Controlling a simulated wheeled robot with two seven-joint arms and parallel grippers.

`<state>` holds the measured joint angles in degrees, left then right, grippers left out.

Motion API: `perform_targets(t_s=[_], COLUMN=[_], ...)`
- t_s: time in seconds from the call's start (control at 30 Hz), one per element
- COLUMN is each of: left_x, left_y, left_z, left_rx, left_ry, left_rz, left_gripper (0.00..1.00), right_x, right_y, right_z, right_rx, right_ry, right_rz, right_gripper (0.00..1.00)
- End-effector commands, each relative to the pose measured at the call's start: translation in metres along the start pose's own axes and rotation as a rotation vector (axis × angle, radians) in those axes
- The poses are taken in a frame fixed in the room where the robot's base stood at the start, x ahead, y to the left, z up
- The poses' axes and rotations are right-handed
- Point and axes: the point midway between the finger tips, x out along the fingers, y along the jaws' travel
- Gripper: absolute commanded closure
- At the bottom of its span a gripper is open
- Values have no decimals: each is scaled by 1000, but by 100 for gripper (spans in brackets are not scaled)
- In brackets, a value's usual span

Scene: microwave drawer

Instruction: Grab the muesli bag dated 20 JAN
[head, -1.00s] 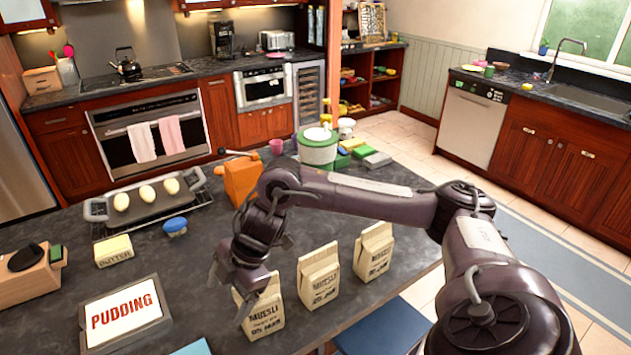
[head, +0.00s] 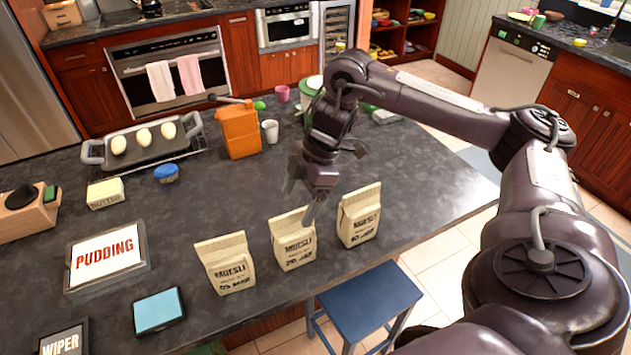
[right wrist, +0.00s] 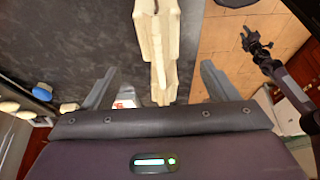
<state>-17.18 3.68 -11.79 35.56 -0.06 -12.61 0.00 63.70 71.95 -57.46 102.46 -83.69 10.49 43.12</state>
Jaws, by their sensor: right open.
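Three cream paper muesli bags stand upright in a row near the counter's front edge. The middle bag (head: 293,240) reads 20 JAN. The left bag (head: 226,265) reads 05 MAR. The right bag (head: 359,216) has a date too small to read surely. My right gripper (head: 299,203) is open and empty, pointing down just above and behind the middle bag, one finger overlapping its top. In the right wrist view the cream bags (right wrist: 157,45) line up between the open fingers. My left gripper (right wrist: 256,42) shows small at the upper right there; its jaw state is unclear.
A pudding box (head: 105,255), a blue box (head: 158,311) and a wiper box (head: 62,342) lie left of the bags. A blue stool (head: 365,303) is below the front edge.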

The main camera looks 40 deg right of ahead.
Motion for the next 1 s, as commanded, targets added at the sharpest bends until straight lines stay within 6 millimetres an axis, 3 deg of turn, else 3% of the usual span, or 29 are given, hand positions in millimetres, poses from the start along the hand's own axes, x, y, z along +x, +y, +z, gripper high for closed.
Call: perform_targets(t_s=[0.53, 0.73, 1.0], left_x=[16, 15, 16], left_y=[-26, -19, -6], left_z=[7, 5, 3], left_rx=[-1, -1, 1], left_ry=[-6, -5, -2], left_rz=[-32, -23, -7], left_gripper=[64, 64, 64], right_x=[54, 75, 78], right_y=[-1, 0, 0], right_z=[4, 5, 5], right_rx=[0, -1, -1], right_ry=[2, 1, 1], right_rz=[-5, -3, 0], right_gripper=[20, 20, 20])
